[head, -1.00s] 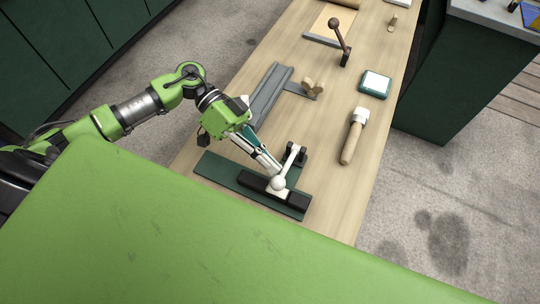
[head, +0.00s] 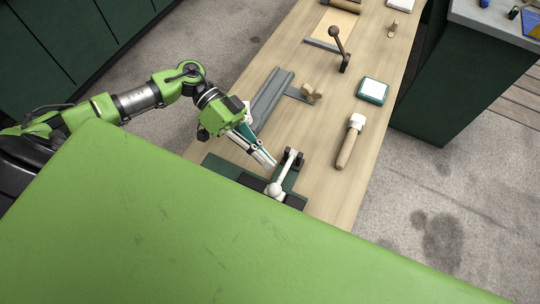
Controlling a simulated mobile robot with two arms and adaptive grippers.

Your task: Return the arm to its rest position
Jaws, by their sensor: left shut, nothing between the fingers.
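My left arm (head: 140,101) comes in from the left, bent at a green joint. My left gripper (head: 269,163) is shut and empty. Its tips are just above and left of a white lever with a round knob (head: 274,189), with a small gap seeming to lie between them. The lever sits on a dark block on a green base plate (head: 222,166); the front of this fixture is hidden behind my green body panel. My right gripper is not in the view.
On the wooden bench (head: 340,203) are a grey rail (head: 270,98), a wooden knob piece (head: 311,93), an upright brown-knobbed lever (head: 339,46), a white-topped teal box (head: 372,90) and a white-headed mallet (head: 350,140). A dark green cabinet (head: 440,85) stands right. Bare floor lies beyond.

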